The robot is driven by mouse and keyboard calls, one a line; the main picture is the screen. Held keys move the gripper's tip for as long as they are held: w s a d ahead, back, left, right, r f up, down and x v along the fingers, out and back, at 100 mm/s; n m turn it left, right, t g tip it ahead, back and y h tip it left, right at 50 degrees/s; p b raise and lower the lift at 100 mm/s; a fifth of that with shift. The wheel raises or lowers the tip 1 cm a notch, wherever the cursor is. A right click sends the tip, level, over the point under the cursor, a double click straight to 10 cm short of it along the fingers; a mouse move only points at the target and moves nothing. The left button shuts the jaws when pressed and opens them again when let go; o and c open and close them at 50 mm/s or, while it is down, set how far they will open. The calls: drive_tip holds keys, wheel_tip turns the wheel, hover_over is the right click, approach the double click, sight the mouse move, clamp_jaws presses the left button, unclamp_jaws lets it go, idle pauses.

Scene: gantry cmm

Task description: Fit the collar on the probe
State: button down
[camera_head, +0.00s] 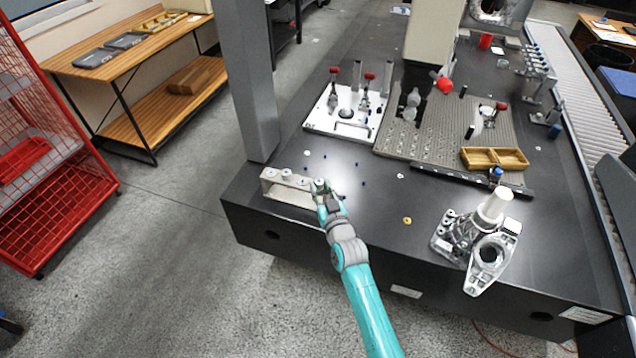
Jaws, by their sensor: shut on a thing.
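My gripper (326,198) is at the right end of a pale rack (280,192) on the near left of the black table. It is shut on a small pale piece (320,184); the fingers hide most of it, and I cannot tell whether it is the collar or whether it still touches the rack. Several round pale pieces (288,173) sit along the rack top.
A white fixture plate (320,122) with red-knobbed clamps and a holed grey plate (400,140) lie behind. A wooden tray (512,158), a metal casting (462,238) with a white cylinder, and a small yellow ring (407,220) are to the right. A grey post (252,80) stands left.

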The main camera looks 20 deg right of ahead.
drive_tip(key=shift+r, duration=3.7)
drive_tip(key=shift+d+r, duration=0.1)
